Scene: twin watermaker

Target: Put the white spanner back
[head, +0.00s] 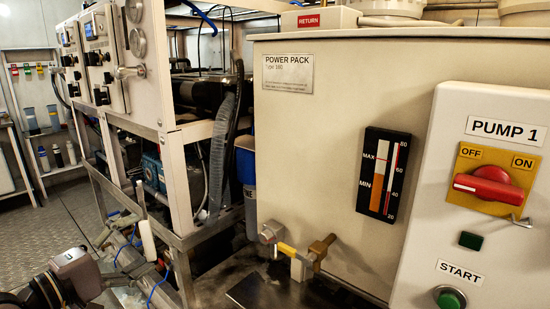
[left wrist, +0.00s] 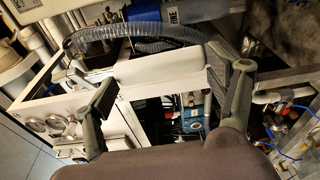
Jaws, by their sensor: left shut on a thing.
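My left gripper (head: 130,228) is low at the left of the head view, in front of the metal rack. A short white piece, which I take for the white spanner (head: 147,241), shows at its fingers; the gripper is shut on it. In the left wrist view the two dark fingers of the left gripper (left wrist: 162,75) stand well apart. Pale surfaces lie between and behind them, and I cannot clearly tell the spanner's outline from the rack there. My right gripper is not in view.
The rack (head: 195,130) with gauges and a grey hose (head: 222,140) stands beyond the gripper. The power pack (head: 330,150) and the pump 1 panel (head: 490,190) fill the right. A yellow-handled valve (head: 290,250) sticks out low in front. Floor (head: 60,230) is free at left.

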